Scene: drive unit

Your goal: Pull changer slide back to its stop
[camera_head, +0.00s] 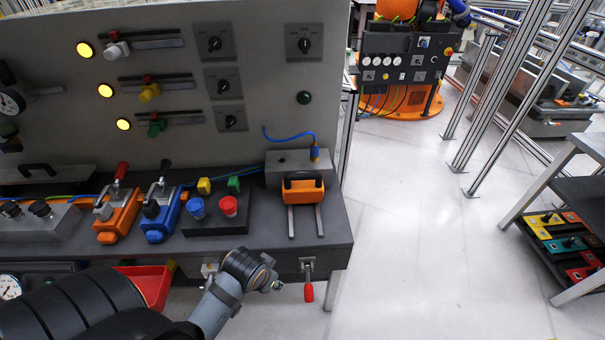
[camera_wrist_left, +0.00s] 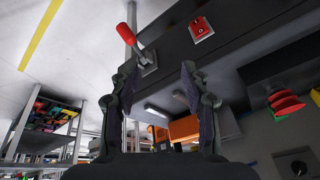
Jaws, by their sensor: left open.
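The changer slide (camera_head: 303,190) is an orange block with a black handle. It sits at the right end of the bench, at the grey housing, with two pale rails running from it toward the front edge. In the left wrist view its orange body (camera_wrist_left: 183,128) shows between and beyond my fingers, partly hidden by the right one. My left gripper (camera_wrist_left: 157,75) is open with nothing between its fingers. In the head view my left arm ends below the bench's front edge, left of the rails, apart from the slide. My right gripper is not in view.
A red-handled lever (camera_head: 308,290) hangs at the bench front below the rails; it also shows in the left wrist view (camera_wrist_left: 130,35). Red and blue knobs (camera_head: 228,205) and orange and blue clamps (camera_head: 118,215) stand left.

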